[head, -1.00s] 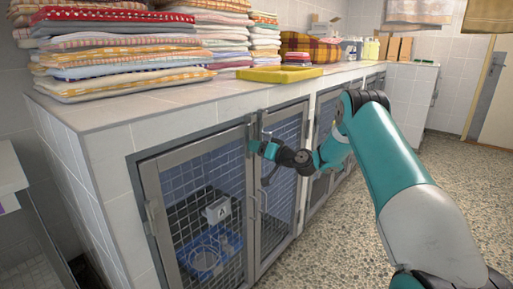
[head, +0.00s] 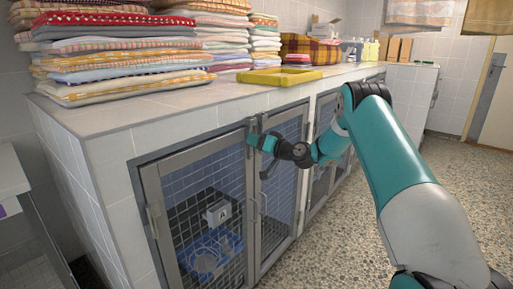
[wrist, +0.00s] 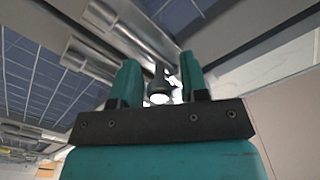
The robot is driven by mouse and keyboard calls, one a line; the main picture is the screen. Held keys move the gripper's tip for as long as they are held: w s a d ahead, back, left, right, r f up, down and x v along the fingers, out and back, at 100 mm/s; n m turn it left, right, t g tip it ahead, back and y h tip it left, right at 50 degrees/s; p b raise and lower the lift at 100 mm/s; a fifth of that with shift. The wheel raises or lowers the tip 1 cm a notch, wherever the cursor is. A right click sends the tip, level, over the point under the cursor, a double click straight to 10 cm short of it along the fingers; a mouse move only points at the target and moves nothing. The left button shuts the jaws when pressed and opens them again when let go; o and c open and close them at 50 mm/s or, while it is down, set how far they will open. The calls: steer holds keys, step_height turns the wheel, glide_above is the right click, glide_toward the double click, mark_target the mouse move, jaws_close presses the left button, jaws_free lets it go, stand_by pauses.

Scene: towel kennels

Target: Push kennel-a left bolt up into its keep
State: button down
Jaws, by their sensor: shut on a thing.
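Kennel A has two mesh doors in steel frames, the left door (head: 205,205) and the right door (head: 280,175), both closed. My gripper (head: 252,139) is at the top of the frames where the doors meet. In the wrist view my gripper (wrist: 160,82) has its teal fingers either side of the dark, pale-ended knob of the bolt (wrist: 159,88) and is shut on it. A metal barrel (wrist: 125,28) runs beside the knob, and a second one (wrist: 88,58) lies to its left. The bolt's tip and keep cannot be made out.
A tiled counter (head: 180,105) overhangs just above the doors. It carries stacked towels (head: 120,50) and a yellow tray (head: 279,76). Door handles (head: 259,208) stand out below my gripper. The pebbled floor (head: 330,240) at right is clear.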

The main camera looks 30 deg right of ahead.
steer(key=c, duration=1)
jaws_free()
steer(key=shift+r, duration=0.25)
steer(key=shift+f, duration=0.1)
steer(key=shift+s, duration=0.1)
steer(key=b+v, duration=0.5)
steer(key=v, duration=1.2)
